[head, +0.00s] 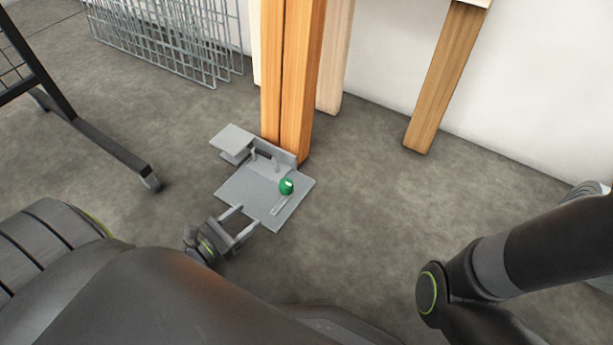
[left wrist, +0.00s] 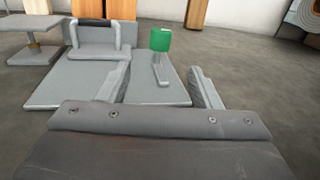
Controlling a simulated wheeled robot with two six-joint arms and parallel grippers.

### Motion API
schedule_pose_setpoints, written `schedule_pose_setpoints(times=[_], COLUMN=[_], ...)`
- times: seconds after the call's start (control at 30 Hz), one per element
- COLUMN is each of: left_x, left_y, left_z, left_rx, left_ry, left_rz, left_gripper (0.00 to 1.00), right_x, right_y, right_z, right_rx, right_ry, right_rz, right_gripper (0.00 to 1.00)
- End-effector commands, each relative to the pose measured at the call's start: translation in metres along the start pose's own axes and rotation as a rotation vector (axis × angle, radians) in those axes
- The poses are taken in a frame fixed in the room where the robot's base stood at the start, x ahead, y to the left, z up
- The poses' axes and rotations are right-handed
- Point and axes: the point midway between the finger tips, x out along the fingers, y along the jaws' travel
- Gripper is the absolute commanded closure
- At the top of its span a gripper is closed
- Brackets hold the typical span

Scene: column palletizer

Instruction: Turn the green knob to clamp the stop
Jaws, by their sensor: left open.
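The green knob (head: 287,186) sits on the grey metal plate (head: 243,191), near the foot of the wooden column. In the left wrist view the knob (left wrist: 161,40) stands ahead of my fingers, above a grey arm or slot piece (left wrist: 158,73). The stop is not clearly told apart; a grey upright bracket (left wrist: 93,40) with posts stands left of the knob. My left gripper (head: 238,222) is open and empty at the plate's near edge, short of the knob. Its two fingers show in the left wrist view (left wrist: 159,86). My right gripper is not visible; only part of the right arm shows.
An orange wooden column (head: 292,80) stands behind the plate. A small raised grey block (head: 232,138) is at the plate's far left. Wire mesh panels (head: 170,38) lean at the back, and a dark stand leg (head: 105,145) is at left.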

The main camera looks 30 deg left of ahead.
Motion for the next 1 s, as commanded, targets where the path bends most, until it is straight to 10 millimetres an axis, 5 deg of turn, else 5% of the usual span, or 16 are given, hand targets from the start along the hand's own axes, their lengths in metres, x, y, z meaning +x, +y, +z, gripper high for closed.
schedule_pose_setpoints(times=[0.27,0.8,1.0], left_x=[0.021,0.136,0.164], left_y=[-0.001,-0.001,-0.001], left_z=[-0.002,-0.003,-0.002], left_rx=[0.012,0.010,0.009], left_ry=[-0.007,-0.005,-0.003], left_rz=[-0.005,-0.004,-0.004], left_gripper=[0.42,0.42,0.42], right_x=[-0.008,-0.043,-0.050], right_y=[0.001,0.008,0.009], right_z=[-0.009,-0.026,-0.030], right_rx=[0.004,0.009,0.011], right_ry=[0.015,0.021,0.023], right_rz=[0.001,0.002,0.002], right_gripper=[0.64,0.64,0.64])
